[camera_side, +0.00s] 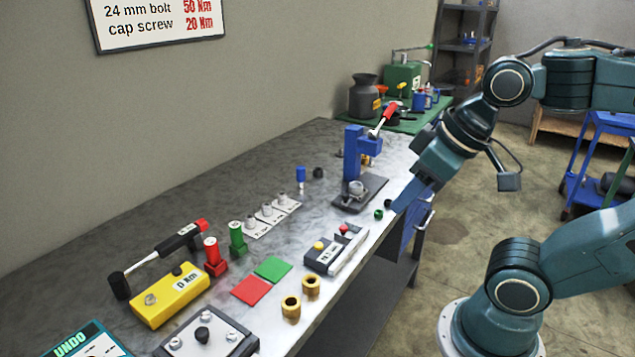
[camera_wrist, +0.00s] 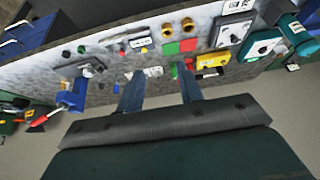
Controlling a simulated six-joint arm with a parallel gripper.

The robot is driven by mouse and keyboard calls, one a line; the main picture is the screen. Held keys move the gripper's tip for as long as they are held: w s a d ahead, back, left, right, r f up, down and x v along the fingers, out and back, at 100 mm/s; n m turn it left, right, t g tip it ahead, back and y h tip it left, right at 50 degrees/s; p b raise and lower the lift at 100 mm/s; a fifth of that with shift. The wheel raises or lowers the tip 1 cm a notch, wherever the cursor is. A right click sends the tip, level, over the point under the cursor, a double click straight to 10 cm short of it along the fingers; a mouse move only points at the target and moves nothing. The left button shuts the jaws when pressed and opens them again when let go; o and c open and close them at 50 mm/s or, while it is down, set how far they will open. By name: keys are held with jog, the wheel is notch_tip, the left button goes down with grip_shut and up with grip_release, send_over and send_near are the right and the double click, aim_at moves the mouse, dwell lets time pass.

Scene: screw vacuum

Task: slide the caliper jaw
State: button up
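The caliper (camera_side: 348,252) appears to be the long silver bar lying along the dark grey block with a yellow knob and a red knob, near the bench's front edge. In the wrist view the caliper (camera_wrist: 124,36) is small, near the top and left of the middle. Its jaw is too small to make out clearly. My gripper (camera_side: 405,200) is above the front edge of the bench, beyond and to the right of the caliper. In the wrist view my gripper (camera_wrist: 160,70) has its two blue fingers apart, with nothing held between them.
Brass rings (camera_side: 291,306), a red pad (camera_side: 251,290), a green pad (camera_side: 273,268) and a yellow meter (camera_side: 170,295) lie nearer the camera. White cards with sockets (camera_side: 267,213) lie left of the caliper.

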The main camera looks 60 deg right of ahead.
jog(key=shift+o, duration=0.5)
jog(key=shift+w, duration=0.1)
jog(key=n+g, duration=0.4)
jog(key=g, duration=0.2)
send_over(343, 227)
notch_tip(343, 227, down, 8)
jog(key=f, duration=0.1)
jog(key=shift+d+r, duration=0.1)
jog(key=shift+r, duration=0.15)
jog(key=shift+f, duration=0.15)
notch_tip(343, 227, down, 14)
jog(key=shift+r, duration=0.25)
